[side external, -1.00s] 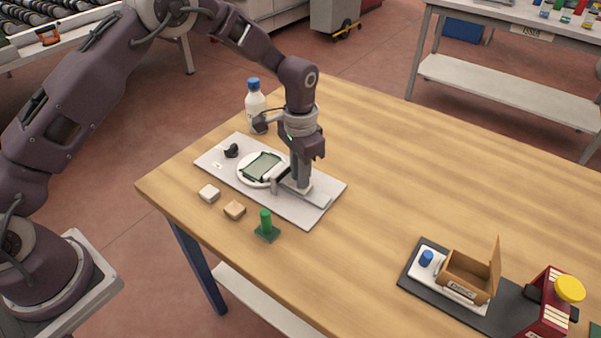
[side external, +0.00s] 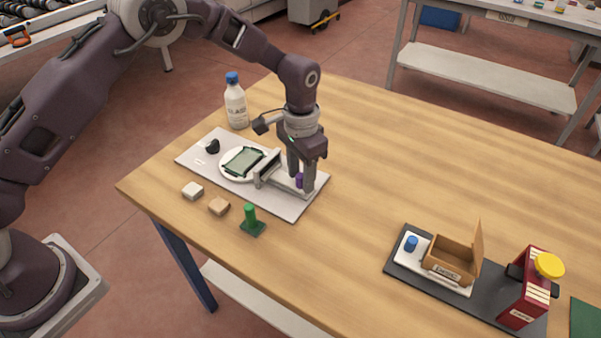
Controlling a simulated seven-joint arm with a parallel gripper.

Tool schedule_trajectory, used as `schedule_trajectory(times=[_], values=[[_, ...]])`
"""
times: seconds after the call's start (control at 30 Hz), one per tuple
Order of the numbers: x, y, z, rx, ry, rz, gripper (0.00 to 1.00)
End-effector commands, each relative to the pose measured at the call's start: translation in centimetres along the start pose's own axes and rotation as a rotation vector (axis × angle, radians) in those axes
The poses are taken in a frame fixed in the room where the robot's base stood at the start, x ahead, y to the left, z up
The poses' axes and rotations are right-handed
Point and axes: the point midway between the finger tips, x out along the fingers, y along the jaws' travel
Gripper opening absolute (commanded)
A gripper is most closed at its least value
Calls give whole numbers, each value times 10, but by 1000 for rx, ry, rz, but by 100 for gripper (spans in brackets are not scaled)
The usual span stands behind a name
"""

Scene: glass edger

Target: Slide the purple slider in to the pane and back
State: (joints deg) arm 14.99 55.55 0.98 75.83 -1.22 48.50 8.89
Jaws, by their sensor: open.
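The purple slider (side external: 299,181) is a small upright purple piece on the right part of the grey base plate (side external: 288,207). It shows partly between the fingers of my gripper (side external: 303,183). The fingers are open and low over the plate, one on each side of the slider as seen here; I cannot tell whether they touch it. The greenish glass pane (side external: 243,161) lies in dark corner holders on a round white disc (side external: 228,175). A grey upright block (side external: 267,168) stands between the pane and the slider.
A black knob (side external: 212,146) sits on the plate's left end. A bottle (side external: 236,106) stands behind. A wooden box (side external: 452,259) is at right. The table between is clear.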

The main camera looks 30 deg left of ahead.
Motion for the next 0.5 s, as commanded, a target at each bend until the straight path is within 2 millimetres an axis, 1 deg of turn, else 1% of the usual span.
schedule_trajectory(times=[0.07, 0.1, 0.17, 0.33, 0.4, 0.5], values=[[-2, 0, 0, 0, 0, -1, 40], [-6, 0, 0, 0, 0, -1, 40], [-16, -1, -1, 0, 3, -1, 40], [-52, 0, -1, 0, 4, -1, 40], [-62, 0, -1, 0, 3, 0, 40], [-70, 0, 0, 0, 1, 0, 40]])
